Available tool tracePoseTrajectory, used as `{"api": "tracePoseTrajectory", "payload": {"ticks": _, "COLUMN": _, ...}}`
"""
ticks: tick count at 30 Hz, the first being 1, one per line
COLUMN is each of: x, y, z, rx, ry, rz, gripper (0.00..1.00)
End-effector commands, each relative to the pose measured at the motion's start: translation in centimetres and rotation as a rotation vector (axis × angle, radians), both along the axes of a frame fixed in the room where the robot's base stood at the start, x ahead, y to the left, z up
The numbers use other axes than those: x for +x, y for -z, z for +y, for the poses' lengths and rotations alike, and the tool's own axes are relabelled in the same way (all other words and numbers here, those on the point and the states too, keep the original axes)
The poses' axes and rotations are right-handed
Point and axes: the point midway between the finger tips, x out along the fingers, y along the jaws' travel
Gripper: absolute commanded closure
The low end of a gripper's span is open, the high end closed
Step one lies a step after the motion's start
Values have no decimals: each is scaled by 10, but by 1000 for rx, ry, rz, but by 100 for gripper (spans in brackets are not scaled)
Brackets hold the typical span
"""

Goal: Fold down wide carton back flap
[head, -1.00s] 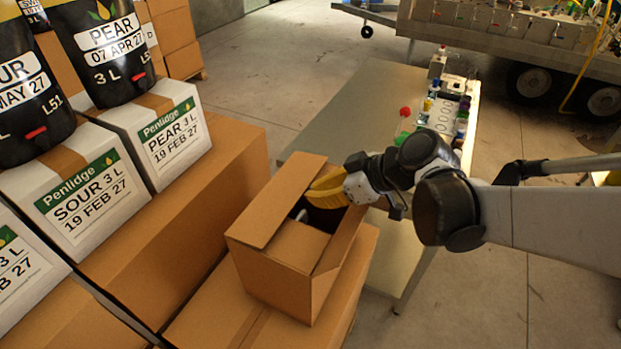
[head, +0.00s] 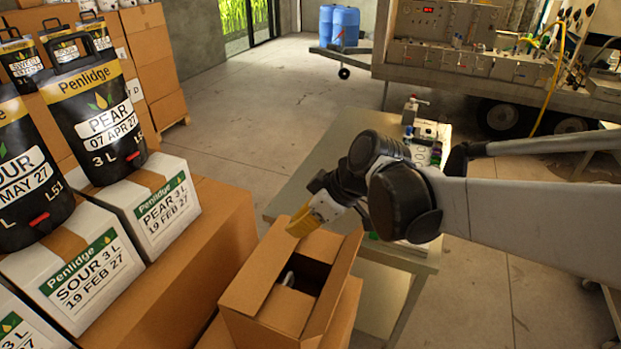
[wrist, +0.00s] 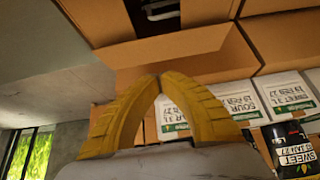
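The open brown carton (head: 262,318) stands at the lower middle of the head view, with a dark opening and something whitish inside. Its near flap (head: 285,310) lies folded inward. In the wrist view, a wide flap (wrist: 185,55) lies just beyond the yellow fingertips. My gripper (head: 296,228) is above the carton's far edge; its fingertips meet in the wrist view (wrist: 159,77), with nothing between them. I cannot tell whether they touch the flap.
White labelled boxes (head: 150,215) and black pouches (head: 98,108) stand on large cartons at left. A table (head: 345,135) with small bottles is behind the carton, under my arm. A trailer (head: 480,60) stands at the back right. Open floor lies at the back middle.

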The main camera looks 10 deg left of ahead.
Motion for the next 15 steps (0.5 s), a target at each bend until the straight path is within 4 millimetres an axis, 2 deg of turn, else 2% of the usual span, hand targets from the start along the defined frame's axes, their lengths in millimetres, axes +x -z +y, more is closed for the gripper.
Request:
{"api": "tracePoseTrajectory", "payload": {"ticks": 6, "x": 8, "y": 41, "z": 27, "rx": 0, "ry": -2, "rz": 0, "gripper": 100}}
{"api": "tracePoseTrajectory", "payload": {"ticks": 11, "x": 13, "y": 68, "z": 45, "rx": 1, "ry": -1, "rz": 0, "gripper": 100}}
{"api": "tracePoseTrajectory", "payload": {"ticks": 15, "x": 12, "y": 89, "z": 40, "rx": 1, "ry": 1, "rz": -1, "gripper": 100}}
